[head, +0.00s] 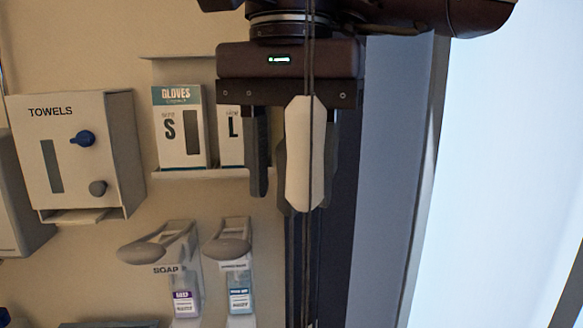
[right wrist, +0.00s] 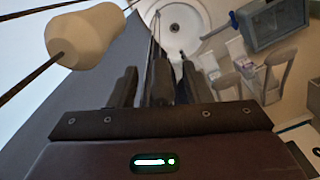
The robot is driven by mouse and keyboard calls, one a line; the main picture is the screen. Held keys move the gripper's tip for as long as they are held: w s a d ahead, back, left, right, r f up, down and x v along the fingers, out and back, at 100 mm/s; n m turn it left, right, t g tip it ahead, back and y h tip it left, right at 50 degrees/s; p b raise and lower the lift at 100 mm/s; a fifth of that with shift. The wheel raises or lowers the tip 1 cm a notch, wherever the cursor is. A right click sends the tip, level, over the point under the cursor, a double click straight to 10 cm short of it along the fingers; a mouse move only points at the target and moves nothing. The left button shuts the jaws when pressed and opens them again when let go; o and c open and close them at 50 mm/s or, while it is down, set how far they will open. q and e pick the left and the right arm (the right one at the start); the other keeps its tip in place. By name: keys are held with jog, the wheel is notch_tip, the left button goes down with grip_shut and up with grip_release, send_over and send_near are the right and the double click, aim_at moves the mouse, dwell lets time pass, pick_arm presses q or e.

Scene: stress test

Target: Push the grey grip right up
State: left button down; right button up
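My right gripper (head: 296,190) points down, with its arm coming in from the top right; it also shows in the right wrist view (right wrist: 160,85). A dark grey grip (head: 280,165) hangs between its fingers, mostly hidden behind a cream grip. In the right wrist view the grey grip (right wrist: 162,82) stands between the two fingers, with narrow gaps beside it, so the gripper looks open around it. The cream grip (head: 304,150) hangs on a cord in front of the gripper. In the right wrist view the cream grip (right wrist: 95,35) is at upper left. My left gripper is not in view.
The wall at left carries a towel dispenser (head: 75,155), glove boxes (head: 180,130) and soap dispensers (head: 170,245). A round white basin (right wrist: 180,22) lies below. A bright pane (head: 500,170) is at right. Dark cords run vertically past my gripper.

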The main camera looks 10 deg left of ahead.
jog(key=shift+f, duration=0.1)
jog(key=shift+w+r, duration=0.1)
jog(key=shift+r, duration=3.8)
